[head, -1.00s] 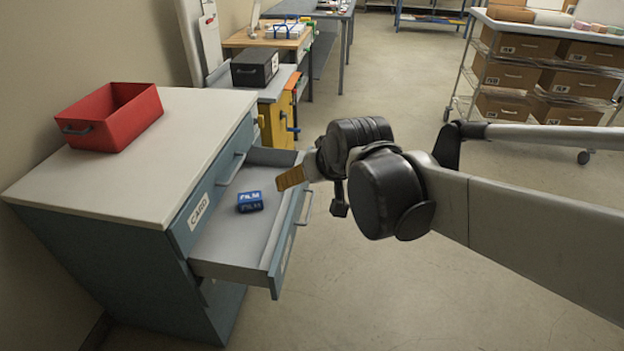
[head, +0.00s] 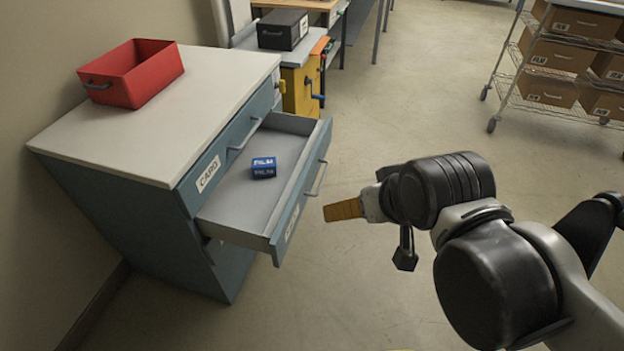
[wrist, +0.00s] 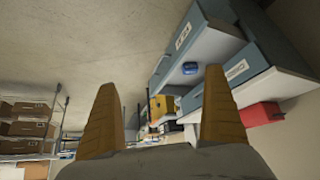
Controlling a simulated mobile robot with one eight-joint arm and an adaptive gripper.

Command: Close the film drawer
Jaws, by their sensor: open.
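The film drawer (head: 230,207) is pulled out of the blue-grey cabinet (head: 140,215), below a shut drawer labelled CARD (head: 209,174). A small blue FILM box (head: 264,167) lies inside it. The drawer's bar handle (head: 317,178) is on its front. My gripper (head: 328,212) is apart from the drawer, just to the right of its front face. In the wrist view, my gripper (wrist: 160,108) shows two orange fingers spread apart with nothing between them. The open drawer (wrist: 178,66) and the blue box (wrist: 190,68) are beyond the right finger there.
A red bin (head: 132,75) sits on the cabinet top. A black box (head: 283,29) stands on a bench behind, above a yellow unit (head: 301,90). A wire rack (head: 510,75) with cardboard boxes is at the back right. The floor right of the drawer is clear.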

